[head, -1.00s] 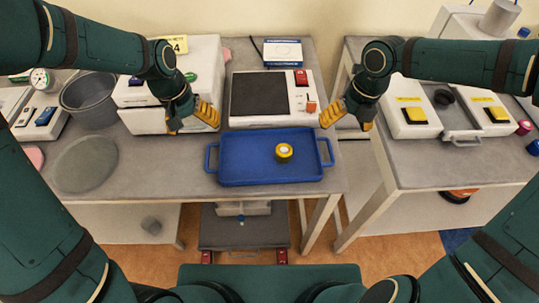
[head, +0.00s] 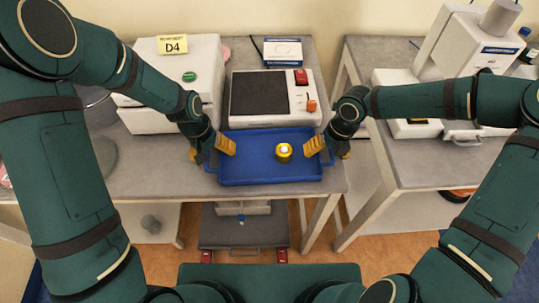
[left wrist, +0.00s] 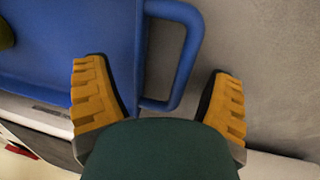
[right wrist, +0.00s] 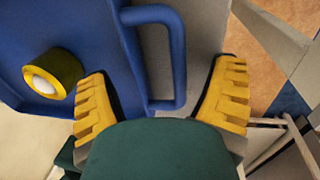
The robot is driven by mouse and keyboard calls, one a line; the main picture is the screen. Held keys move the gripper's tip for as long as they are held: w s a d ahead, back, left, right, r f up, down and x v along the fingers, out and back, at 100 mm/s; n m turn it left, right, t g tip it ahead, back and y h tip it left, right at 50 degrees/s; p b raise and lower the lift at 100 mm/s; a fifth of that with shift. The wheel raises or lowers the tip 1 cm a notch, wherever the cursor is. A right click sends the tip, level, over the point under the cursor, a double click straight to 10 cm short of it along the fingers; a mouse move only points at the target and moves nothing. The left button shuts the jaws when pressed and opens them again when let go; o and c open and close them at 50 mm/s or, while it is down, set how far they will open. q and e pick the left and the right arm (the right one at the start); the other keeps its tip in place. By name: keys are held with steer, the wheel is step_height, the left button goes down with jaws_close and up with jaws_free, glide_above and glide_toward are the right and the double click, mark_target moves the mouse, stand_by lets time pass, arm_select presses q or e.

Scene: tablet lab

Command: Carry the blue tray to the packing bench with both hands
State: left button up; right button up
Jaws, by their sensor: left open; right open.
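The blue tray (head: 250,172) lies flat on the grey table, with a yellow round item with a white top (head: 284,152) on its right half. My left gripper (head: 212,150) is over the tray's left end. In the left wrist view its open fingers (left wrist: 160,95) stand either side of the tray's left handle (left wrist: 188,60), with nothing held. My right gripper (head: 330,150) is over the right end. In the right wrist view its open fingers (right wrist: 162,100) stand either side of the right handle (right wrist: 178,55). My grippers partly hide both handles in the head view.
A white device with a dark plate (head: 262,98) stands just behind the tray. A white box labelled D4 (head: 172,75) is at the back left. A second table (head: 440,165) with devices stands to the right, across a gap. The table's front strip is clear.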

arm_select(q)
steer(key=shift+c, duration=0.3)
arm_select(e)
steer(key=shift+c, duration=0.3)
arm_select(q)
steer(key=c, duration=1.4)
arm_select(e)
steer(key=c, duration=1.3)
arm_select(q)
steer(key=shift+o, duration=0.2)
arm_select(e)
steer(key=shift+c, duration=0.2)
arm_select(q)
steer(key=shift+r, duration=0.1)
arm_select(e)
steer(key=shift+r, duration=0.1)
